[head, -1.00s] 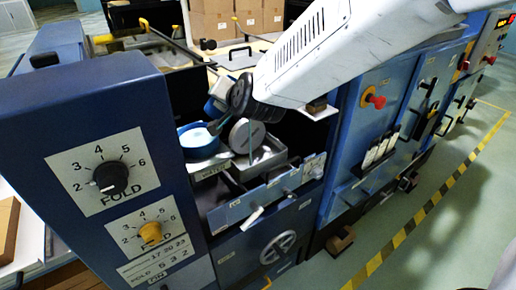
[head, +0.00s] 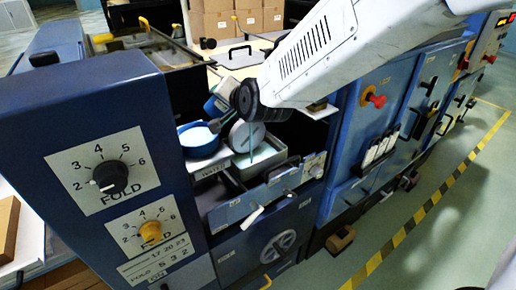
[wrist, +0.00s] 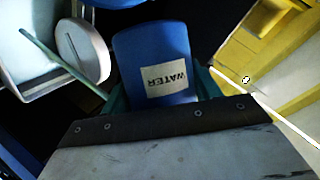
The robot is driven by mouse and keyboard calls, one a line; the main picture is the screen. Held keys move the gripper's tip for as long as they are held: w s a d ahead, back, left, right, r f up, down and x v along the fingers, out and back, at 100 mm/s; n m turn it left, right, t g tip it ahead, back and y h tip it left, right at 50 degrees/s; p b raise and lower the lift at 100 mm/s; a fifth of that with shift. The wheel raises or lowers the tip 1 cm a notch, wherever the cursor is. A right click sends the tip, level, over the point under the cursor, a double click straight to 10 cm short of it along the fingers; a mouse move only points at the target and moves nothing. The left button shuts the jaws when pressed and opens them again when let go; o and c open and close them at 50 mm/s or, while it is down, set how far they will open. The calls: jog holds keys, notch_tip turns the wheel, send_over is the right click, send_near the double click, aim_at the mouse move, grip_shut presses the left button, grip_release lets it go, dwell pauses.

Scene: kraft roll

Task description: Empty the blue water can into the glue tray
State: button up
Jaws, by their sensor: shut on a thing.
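The blue water can (wrist: 152,40) has a white WATER label and fills the middle of the wrist view. My gripper (wrist: 160,92) is shut on it, with teal fingers on both sides. In the head view the can (head: 217,104) is partly hidden behind my wrist and looks tilted, held above the work area. The can's mouth and any water are not visible. The grey glue tray (head: 285,163) lies below and right of the can; it also shows at the upper left of the wrist view (wrist: 22,85). I see no stream falling into it.
A round grey drum (head: 240,137) and a thin teal rod (wrist: 55,60) are at the tray. A blue pot with pale contents (head: 198,137) stands left of the tray, near a WATER-labelled ledge (head: 212,168). The blue dial panel (head: 110,150) rises at left.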

jog(key=shift+f+m+y+p, duration=0.6)
jog(key=shift+m+y+p, duration=0.1)
jog(key=shift+m+y, duration=0.25)
dwell(1.8)
jog(key=shift+d+r+m+y+p, duration=0.1)
jog(key=shift+r+m+y+p, duration=0.15)
jog(key=shift+r+m+p, duration=0.4)
dwell(0.9)
notch_tip(320, 180, down, 6)
jog(key=d+m+y, duration=0.1)
jog(key=shift+w+d+p, duration=0.2)
jog(key=shift+w+p, duration=0.1)
dwell(0.9)
jog(key=shift+d+f+m+y+p, duration=0.15)
jog(key=shift+f+m+y+p, duration=0.25)
jog(key=shift+f+m, duration=0.45)
dwell(0.4)
jog(key=shift+w+d+f+m, duration=0.1)
jog(key=shift+d+f+m, duration=0.05)
jog(key=shift+f+m, duration=0.15)
dwell(0.5)
